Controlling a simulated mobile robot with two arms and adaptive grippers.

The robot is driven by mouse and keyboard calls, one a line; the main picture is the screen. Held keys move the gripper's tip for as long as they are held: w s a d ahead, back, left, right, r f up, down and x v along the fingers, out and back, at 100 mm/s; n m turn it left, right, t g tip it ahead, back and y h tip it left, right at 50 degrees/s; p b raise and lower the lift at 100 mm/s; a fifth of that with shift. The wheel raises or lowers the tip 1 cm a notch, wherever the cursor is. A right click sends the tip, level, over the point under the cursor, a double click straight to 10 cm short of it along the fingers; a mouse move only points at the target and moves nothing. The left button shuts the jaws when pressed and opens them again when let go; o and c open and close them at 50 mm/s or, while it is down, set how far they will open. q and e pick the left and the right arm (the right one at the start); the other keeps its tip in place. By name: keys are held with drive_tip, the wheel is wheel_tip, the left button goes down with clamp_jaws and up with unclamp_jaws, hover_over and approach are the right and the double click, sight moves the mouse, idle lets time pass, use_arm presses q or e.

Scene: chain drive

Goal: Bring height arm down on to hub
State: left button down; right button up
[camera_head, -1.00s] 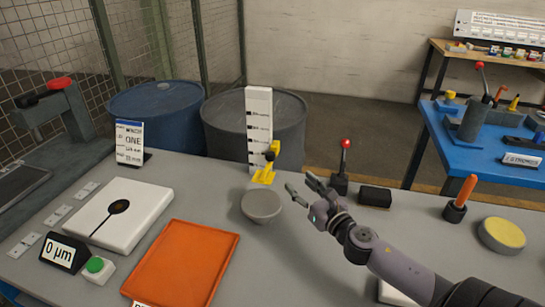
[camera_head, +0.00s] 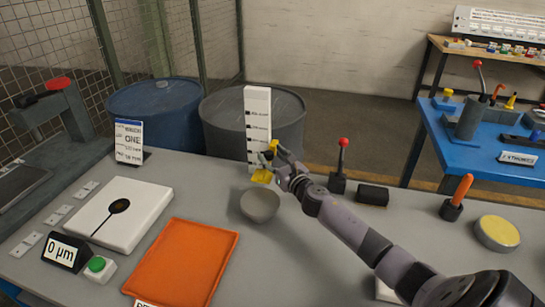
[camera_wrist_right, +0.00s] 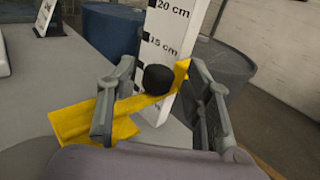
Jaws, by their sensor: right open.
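The height gauge is a white upright scale (camera_head: 258,125) with black marks, and it also shows in the right wrist view (camera_wrist_right: 172,45). Its yellow height arm (camera_head: 261,177) sits low on the scale and has a black knob (camera_wrist_right: 158,80). My right gripper (camera_head: 278,160) is at the height arm. In the right wrist view, its open fingers (camera_wrist_right: 160,105) stand on either side of the knob and yellow arm. I cannot tell whether they touch. A grey round bowl-shaped piece (camera_head: 260,207), possibly the hub, is just in front of the gauge. My left gripper is not in view.
A red-knobbed lever (camera_head: 342,158) and a black block (camera_head: 372,195) stand right of the gauge. An orange tray (camera_head: 185,265) and a white plate (camera_head: 120,213) lie left on the grey table. Drums (camera_head: 155,115) stand behind.

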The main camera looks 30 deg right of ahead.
clamp_jaws()
idle(0.7)
